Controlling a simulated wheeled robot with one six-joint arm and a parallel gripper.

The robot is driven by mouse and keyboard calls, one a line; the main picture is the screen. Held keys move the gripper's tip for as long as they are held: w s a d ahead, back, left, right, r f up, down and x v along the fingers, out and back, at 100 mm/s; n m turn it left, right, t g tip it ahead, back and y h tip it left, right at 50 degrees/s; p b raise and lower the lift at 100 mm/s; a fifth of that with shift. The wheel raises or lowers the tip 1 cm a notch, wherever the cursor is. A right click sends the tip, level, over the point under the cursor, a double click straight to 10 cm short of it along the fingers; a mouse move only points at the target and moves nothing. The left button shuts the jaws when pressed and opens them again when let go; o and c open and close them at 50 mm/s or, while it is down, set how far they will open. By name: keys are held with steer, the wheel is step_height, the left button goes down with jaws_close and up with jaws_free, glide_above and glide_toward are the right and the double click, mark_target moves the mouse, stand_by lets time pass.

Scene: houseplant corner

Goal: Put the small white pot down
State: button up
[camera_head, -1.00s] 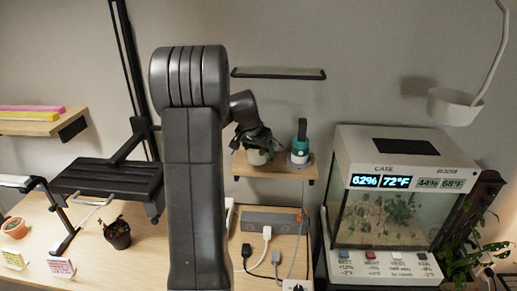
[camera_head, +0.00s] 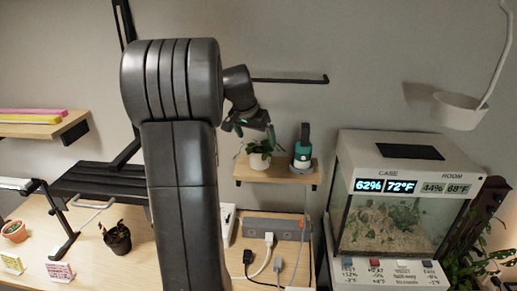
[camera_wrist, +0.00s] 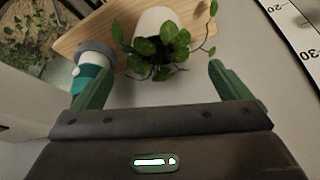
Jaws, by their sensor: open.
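The small white pot (camera_head: 259,162) with a trailing green plant stands upright on a small wooden wall shelf (camera_head: 280,178). In the wrist view the pot (camera_wrist: 158,20) shows behind its leaves, with the shelf board (camera_wrist: 78,38) under it. My gripper (camera_head: 256,124) is open and empty, just above and in front of the plant. In the wrist view its two green fingers (camera_wrist: 155,82) are wide apart, clear of the pot, with leaves hanging ahead of and between them.
A teal and grey device (camera_head: 303,150) stands on the shelf just right of the pot; it also shows in the wrist view (camera_wrist: 92,70). A glass terrarium case (camera_head: 395,215) stands to the right. Below are a power strip (camera_head: 275,226) and cables. A black rail (camera_head: 290,79) is on the wall above.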

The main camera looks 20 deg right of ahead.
steer(key=v, duration=0.2)
steer(key=shift+s+a+r, duration=0.1)
steer(key=shift+r, duration=0.2)
stand_by(1.0)
